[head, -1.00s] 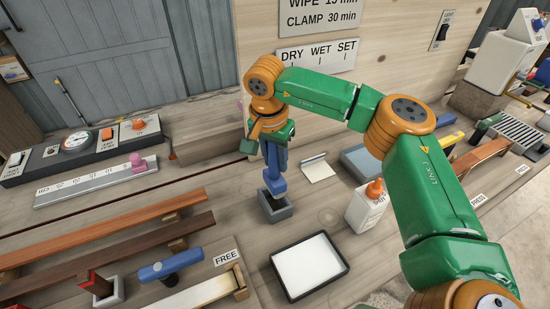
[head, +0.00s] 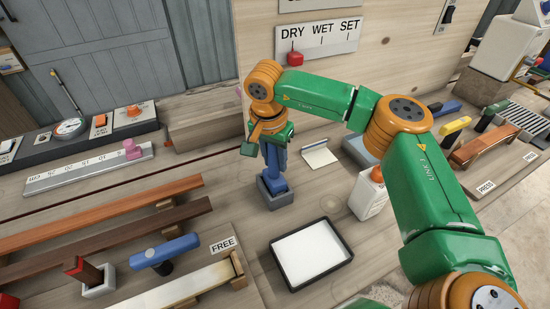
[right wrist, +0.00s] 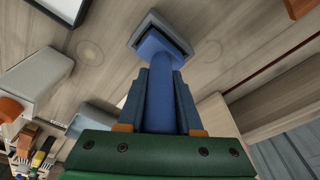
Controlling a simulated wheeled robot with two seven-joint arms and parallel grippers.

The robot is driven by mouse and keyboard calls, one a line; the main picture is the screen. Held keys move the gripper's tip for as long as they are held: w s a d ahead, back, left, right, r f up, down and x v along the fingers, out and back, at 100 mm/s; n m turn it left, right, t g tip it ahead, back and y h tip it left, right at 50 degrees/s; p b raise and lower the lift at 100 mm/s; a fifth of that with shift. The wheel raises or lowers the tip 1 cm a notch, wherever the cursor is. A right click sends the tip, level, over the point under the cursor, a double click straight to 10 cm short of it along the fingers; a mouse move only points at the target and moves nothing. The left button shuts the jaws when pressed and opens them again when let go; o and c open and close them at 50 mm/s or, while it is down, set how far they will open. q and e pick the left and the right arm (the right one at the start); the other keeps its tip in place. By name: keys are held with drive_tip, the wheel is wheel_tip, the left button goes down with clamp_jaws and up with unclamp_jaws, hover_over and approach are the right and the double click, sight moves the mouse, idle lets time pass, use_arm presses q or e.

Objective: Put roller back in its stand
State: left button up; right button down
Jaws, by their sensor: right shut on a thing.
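The roller is blue, with a round handle and a wider lower end; in the head view its lower end (head: 279,187) is down inside the stand. The stand (head: 277,204) is a small grey open-topped square box on the bench. My right gripper (head: 273,158) is above the stand, pointing down, shut on the roller's handle. In the right wrist view the handle (right wrist: 159,95) is between both fingers, and the wide end lies within the rim of the stand (right wrist: 149,24). Whether it touches the bottom is hidden. My left gripper is not in view.
A black-rimmed white tray (head: 345,254) lies in front of the stand. A white bottle (head: 370,197), partly behind my right arm, stands to the right. A white pad (head: 317,158) lies behind. A red marker (head: 295,58) sits under DRY on the wall sign.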

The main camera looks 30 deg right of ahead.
drive_tip(key=shift+f+b, duration=0.75)
drive_tip(key=shift+f, duration=0.35)
drive_tip(key=c, duration=0.5)
unclamp_jaws()
drive_tip(key=shift+o, duration=0.3)
drive_tip(key=o, duration=0.4)
drive_tip(key=shift+o, duration=0.2)
wheel_tip(320, 180, up, 9)
drive_tip(key=p, duration=0.8)
drive_tip(key=shift+r, duration=0.15)
